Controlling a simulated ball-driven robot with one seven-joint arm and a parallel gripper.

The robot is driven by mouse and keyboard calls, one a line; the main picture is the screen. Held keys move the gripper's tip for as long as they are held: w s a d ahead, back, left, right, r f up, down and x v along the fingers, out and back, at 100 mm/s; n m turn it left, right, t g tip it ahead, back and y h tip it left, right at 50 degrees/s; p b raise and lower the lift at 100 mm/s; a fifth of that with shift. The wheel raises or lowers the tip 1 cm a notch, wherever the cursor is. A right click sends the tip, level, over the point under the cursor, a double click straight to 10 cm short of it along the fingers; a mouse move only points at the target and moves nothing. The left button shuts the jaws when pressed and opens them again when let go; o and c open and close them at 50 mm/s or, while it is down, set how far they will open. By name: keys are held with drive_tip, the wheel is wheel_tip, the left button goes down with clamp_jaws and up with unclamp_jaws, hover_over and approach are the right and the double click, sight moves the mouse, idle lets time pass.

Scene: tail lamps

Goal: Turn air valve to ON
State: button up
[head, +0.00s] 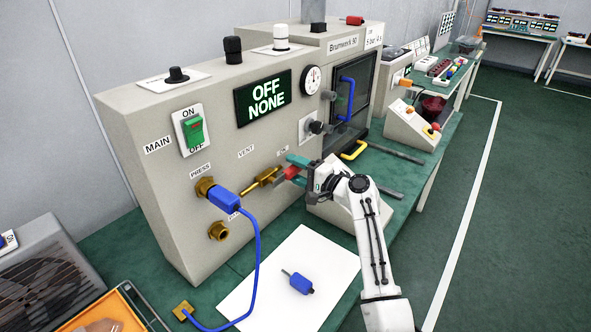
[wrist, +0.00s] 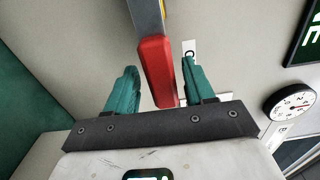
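The air valve is a brass fitting (head: 262,179) on the front of the grey machine panel, with a red lever handle (head: 290,172). My gripper (head: 296,170) has teal fingers, which stand apart on either side of the red grip. In the wrist view my gripper (wrist: 160,85) shows a clear gap on the left of the grip and a narrower one on the right. A small label behind the valve is partly hidden.
The display (head: 263,98) reads OFF NONE. A green MAIN switch (head: 193,132) sits at the upper left. A blue plug (head: 228,199) with a cable is in the PRESS fitting. A white sheet (head: 262,300) with a blue connector (head: 297,283) lies below.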

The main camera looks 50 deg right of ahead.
drive_tip(key=s+b, duration=0.1)
drive_tip(key=s, duration=0.9)
drive_tip(key=shift+s+d+b, duration=0.15)
drive_tip(key=shift+s+b, duration=0.2)
drive_tip(key=shift+s, duration=0.05)
idle(1.9)
